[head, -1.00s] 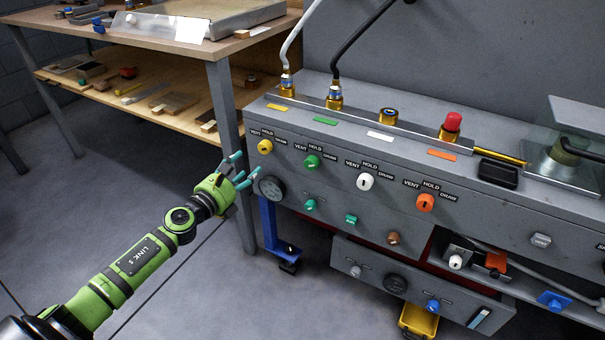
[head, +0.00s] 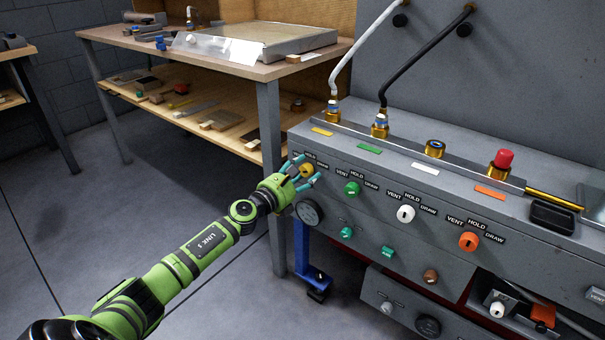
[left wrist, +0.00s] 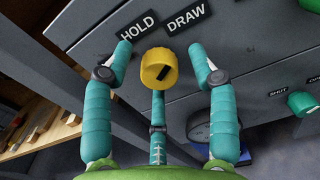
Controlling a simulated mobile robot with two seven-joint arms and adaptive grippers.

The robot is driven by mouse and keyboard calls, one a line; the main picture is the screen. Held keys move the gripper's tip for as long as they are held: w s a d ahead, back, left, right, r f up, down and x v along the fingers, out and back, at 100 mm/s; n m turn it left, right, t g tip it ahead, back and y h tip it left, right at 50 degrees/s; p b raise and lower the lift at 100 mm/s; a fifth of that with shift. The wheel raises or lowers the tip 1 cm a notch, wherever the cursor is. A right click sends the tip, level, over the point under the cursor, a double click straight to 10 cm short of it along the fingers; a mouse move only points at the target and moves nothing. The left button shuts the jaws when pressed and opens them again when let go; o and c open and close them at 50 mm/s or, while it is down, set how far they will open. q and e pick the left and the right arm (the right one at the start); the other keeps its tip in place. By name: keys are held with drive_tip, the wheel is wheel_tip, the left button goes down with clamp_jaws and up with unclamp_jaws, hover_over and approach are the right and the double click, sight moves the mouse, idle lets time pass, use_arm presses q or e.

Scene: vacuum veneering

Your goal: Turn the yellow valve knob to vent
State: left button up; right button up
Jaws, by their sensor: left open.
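The yellow valve knob (head: 306,171) is at the left end of the upper knob row on the grey console. In the left wrist view the yellow knob (left wrist: 158,66) has a dark slot mark, and HOLD and DRAW labels show above it. Its VENT label is not readable there. My left gripper (head: 303,174) has teal fingers and is open in front of the knob. In the left wrist view the fingers of my left gripper (left wrist: 160,62) stand either side of the knob with gaps, a third finger below. My right gripper is not in view.
A green knob (head: 352,188), a white knob (head: 405,213) and an orange knob (head: 468,241) continue the row to the right. A round gauge (head: 309,212) sits just below the yellow knob. A wooden workbench (head: 262,70) stands close behind on the left.

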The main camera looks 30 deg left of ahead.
use_arm(q)
drive_tip(key=c, duration=1.1)
drive_tip(key=shift+c, duration=0.2)
